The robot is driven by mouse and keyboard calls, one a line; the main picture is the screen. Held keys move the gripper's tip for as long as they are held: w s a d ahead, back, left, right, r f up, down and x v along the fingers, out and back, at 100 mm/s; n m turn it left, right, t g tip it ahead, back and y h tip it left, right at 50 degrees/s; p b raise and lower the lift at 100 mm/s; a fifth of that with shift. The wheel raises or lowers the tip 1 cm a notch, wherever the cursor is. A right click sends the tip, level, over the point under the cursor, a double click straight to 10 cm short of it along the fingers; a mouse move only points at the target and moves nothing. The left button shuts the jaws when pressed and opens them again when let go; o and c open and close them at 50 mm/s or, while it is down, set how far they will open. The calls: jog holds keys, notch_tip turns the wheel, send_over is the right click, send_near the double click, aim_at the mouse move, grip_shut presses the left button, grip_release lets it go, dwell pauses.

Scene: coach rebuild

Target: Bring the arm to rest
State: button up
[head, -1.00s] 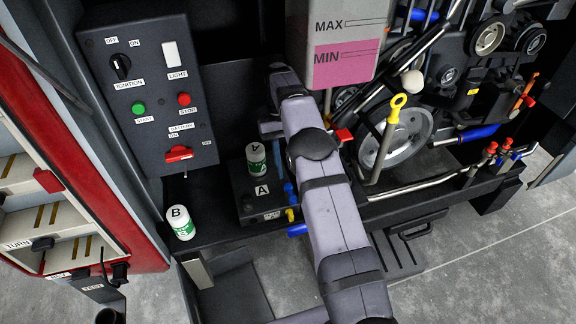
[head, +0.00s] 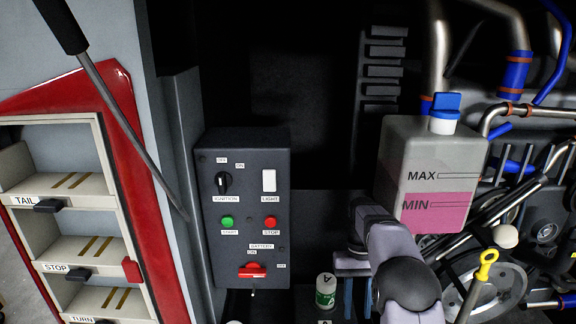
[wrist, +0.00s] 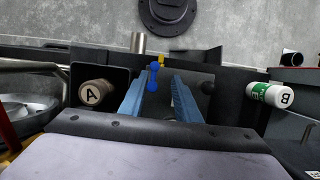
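My arm reaches up from the lower right in the head view, in front of the tank's lower left corner. In the wrist view, the two blue fingers of my gripper (wrist: 158,80) stand apart and nothing is clearly held. A small blue piece (wrist: 154,75) shows between them, seemingly beyond the tips.
The control box (head: 245,210) with switches stands left of my arm. The tank (head: 432,165) with pink liquid and a blue cap is close behind the arm. Pipes and a pulley with a yellow-ringed dipstick (head: 478,275) crowd the right. A labelled shelf rack (head: 95,225) stands far left.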

jog(key=s+a+t, duration=0.3)
jog(key=s, duration=2.2)
jog(key=shift+f+p, duration=0.3)
jog(key=shift+f, duration=0.15)
